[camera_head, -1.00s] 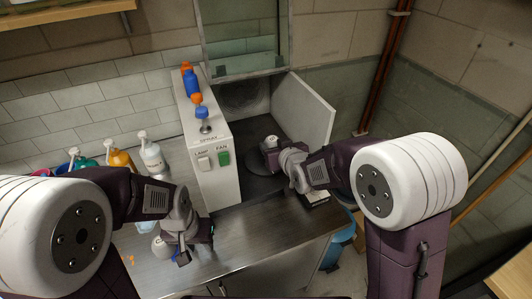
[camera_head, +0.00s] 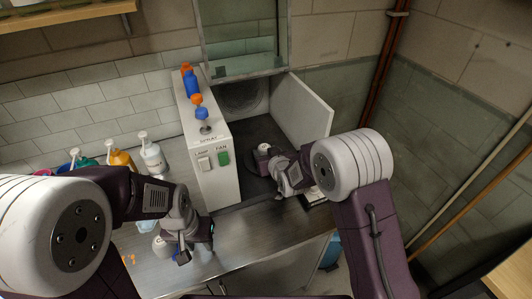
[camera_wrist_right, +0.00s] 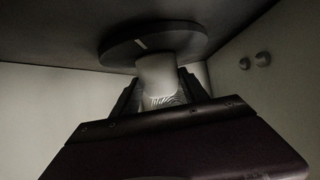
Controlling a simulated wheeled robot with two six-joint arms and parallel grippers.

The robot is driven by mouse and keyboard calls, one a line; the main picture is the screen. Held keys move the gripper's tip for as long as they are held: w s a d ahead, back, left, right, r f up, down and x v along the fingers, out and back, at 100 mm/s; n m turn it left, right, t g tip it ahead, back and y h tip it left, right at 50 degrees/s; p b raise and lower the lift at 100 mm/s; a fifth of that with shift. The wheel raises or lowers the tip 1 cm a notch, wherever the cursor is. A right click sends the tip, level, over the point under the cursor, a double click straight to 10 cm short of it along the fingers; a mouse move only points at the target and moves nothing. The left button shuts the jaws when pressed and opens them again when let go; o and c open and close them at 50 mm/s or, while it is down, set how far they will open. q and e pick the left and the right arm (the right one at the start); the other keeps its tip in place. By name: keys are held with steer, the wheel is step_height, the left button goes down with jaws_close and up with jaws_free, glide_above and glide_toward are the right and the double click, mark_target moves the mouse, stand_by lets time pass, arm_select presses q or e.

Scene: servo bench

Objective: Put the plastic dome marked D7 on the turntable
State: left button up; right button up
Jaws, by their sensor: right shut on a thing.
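My right gripper (camera_head: 265,156) is inside the spray booth, shut on a white, rounded piece (camera_head: 264,147). In the right wrist view the same piece (camera_wrist_right: 157,75) sits between the fingers, with fine ridges on its lower part. No D7 marking is readable. The turntable (camera_wrist_right: 118,51), a dark round disc with a pale line, shows right beside the piece's end; I cannot tell whether they touch. My left gripper (camera_head: 197,249) is low over the bench front, its fingers apart and apparently empty. A white rounded object (camera_head: 161,246) stands beside it, partly hidden.
The booth's white side wall (camera_head: 214,180) has LAMP and FAN switches and blue and orange parts on top. A white panel (camera_head: 305,108) closes the right side. Several pump bottles (camera_head: 152,158) stand at left.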

arm_select(q)
steer(key=shift+f, duration=0.25)
arm_select(e)
steer(key=shift+f, duration=0.25)
arm_select(q)
steer(key=shift+r, duration=0.1)
arm_select(e)
steer(key=o, duration=1.3)
steer(key=shift+r, duration=0.1)
steer(key=shift+o, duration=0.2)
arm_select(q)
steer(key=shift+r, duration=0.25)
arm_select(e)
steer(key=shift+s+r, duration=0.15)
steer(key=shift+r, duration=0.15)
arm_select(q)
steer(key=shift+f, duration=0.4)
arm_select(e)
steer(key=v, duration=1.1)
steer(key=shift+s+d, duration=0.2)
steer(key=shift+s, duration=0.15)
steer(key=shift+r, duration=0.1)
